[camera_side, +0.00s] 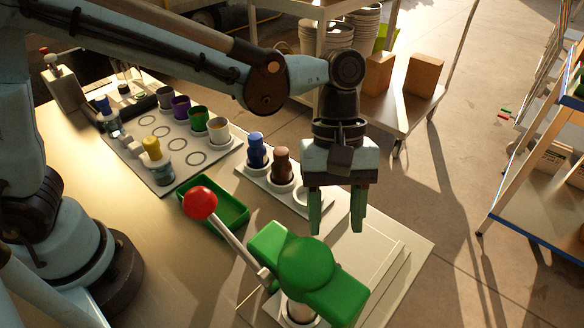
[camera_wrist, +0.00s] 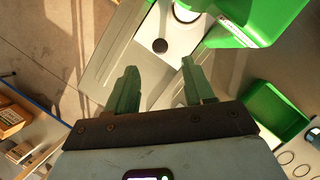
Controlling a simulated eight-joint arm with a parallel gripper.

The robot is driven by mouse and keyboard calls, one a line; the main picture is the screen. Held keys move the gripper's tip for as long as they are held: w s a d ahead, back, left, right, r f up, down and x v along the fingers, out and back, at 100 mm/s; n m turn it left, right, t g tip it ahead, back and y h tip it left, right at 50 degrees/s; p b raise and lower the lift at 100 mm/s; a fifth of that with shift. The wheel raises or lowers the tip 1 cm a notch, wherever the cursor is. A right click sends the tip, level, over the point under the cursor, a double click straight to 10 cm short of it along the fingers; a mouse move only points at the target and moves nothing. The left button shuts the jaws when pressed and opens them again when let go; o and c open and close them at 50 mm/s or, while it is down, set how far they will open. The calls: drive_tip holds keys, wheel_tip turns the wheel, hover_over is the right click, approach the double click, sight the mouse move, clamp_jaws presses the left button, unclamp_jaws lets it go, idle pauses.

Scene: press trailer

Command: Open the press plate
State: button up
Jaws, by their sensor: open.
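The press (camera_side: 305,268) is a green block with a rounded top, at the bottom centre of the side view. Its metal lever ends in a red ball (camera_side: 200,203) and slants up to the left. In the wrist view part of the press (camera_wrist: 262,15) shows at the top right, beside a round white part (camera_wrist: 186,11). My gripper (camera_side: 337,228) is open and empty, pointing down, above and behind the press. Its two green fingers show in the wrist view (camera_wrist: 160,80). I cannot tell which part is the press plate.
A green tray (camera_side: 235,218) lies left of the press. A holder (camera_side: 255,182) with a blue and a brown bottle stands behind. A white board (camera_side: 165,165) carries several cups and bottles. A shelf with boxes (camera_side: 424,75) stands at the back. The table's right corner is clear.

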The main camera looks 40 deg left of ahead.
drive_tip(key=x, duration=0.7)
drive_tip(key=shift+f, duration=0.25)
clamp_jaws()
